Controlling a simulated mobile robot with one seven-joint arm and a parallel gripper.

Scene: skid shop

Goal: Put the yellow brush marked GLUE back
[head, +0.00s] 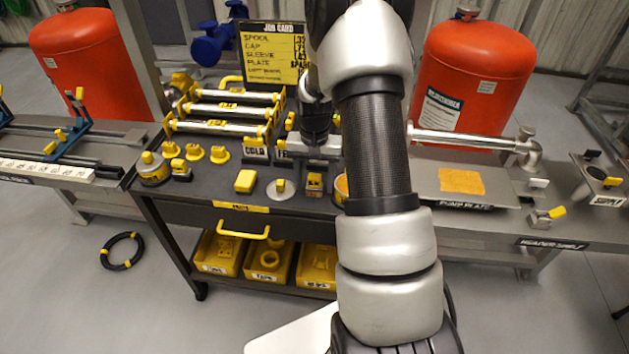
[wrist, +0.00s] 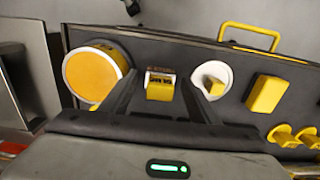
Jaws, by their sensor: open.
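A small yellow block-like piece with a dark lettered band (wrist: 159,88) stands on the dark cart top. It shows in the head view (head: 315,184) near the front edge. Its lettering is too small to read, so I cannot confirm that it is the GLUE brush. My gripper (wrist: 160,80) is open, with its two dark fingers on either side of this piece in the wrist view. I cannot tell whether they touch it. In the head view my arm hides much of the gripper.
A round tin with an orange top (wrist: 97,74) stands beside the piece. On the other side are a pale disc with a yellow block (wrist: 212,80) and a plain yellow block (wrist: 267,93). A yellow drawer handle (head: 241,230) and bins (head: 219,252) are below. Pipe spools (head: 220,112) stand behind.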

